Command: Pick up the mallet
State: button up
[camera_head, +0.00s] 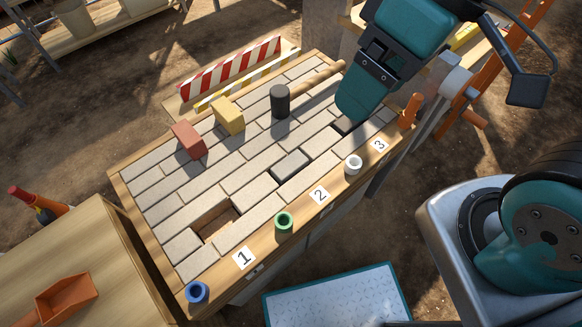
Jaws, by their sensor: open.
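The mallet lies on the paved bench top towards its far right side. Its black cylindrical head (280,101) is at the left end, and its light wooden handle (318,80) runs up and right towards the back corner. My gripper (352,112) comes down from the upper right in teal and black. It is to the right of the mallet head and nearer the camera than the handle's end, apart from the mallet as far as I can see. It is open and holds nothing visible; its fingertips are hard to make out.
A red brick (188,140) and a yellow brick (229,116) stand left of the mallet. A striped barrier (232,68) stands behind. The paving has an open gap (215,222).

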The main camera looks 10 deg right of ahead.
aim_at(281, 97)
jog(key=z, duration=0.05)
jog(key=k, duration=0.5)
jog(key=z, duration=1.35)
jog(key=i, duration=0.95)
jog(key=u, duration=1.7)
